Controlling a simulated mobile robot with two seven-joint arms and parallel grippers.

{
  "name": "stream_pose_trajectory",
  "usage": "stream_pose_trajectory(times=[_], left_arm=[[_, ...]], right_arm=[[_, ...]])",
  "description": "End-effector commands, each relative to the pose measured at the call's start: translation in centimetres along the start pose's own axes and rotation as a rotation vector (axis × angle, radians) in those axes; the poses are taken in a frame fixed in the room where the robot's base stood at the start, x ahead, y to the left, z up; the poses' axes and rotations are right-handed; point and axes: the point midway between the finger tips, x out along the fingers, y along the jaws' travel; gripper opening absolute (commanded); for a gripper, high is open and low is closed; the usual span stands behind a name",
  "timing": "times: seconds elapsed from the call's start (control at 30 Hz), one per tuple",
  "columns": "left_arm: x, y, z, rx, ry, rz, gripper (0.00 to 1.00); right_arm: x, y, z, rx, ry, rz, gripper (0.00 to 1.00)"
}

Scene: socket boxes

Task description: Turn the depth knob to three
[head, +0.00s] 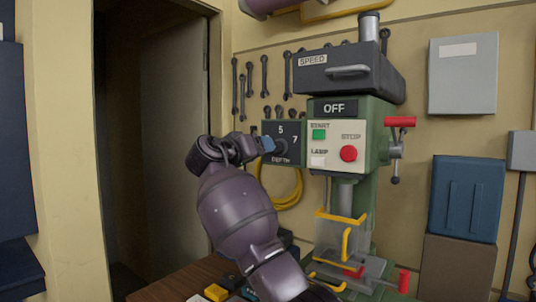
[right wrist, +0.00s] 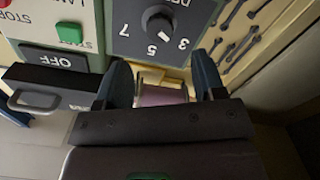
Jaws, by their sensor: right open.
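The depth knob (right wrist: 158,23) is a round dark knob on a dark grey dial plate (right wrist: 130,42) marked 3, 5 and 7. My left gripper is out of view.
The green drill press has a START button (head: 319,135), a red STOP button (head: 348,153) and a red-handled lever (head: 399,122) at right. Wrenches (head: 264,75) hang behind. A wooden table (head: 180,284) lies below. A dark doorway stands left.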

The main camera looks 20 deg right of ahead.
Motion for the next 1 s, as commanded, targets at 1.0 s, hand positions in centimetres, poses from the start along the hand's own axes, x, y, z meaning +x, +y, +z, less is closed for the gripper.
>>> stream_pose_trajectory(times=[1.0], left_arm=[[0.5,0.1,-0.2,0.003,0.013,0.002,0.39]], right_arm=[[-4.7,-1.6,-4.2,-0.016,0.222,-0.201,0.63]])
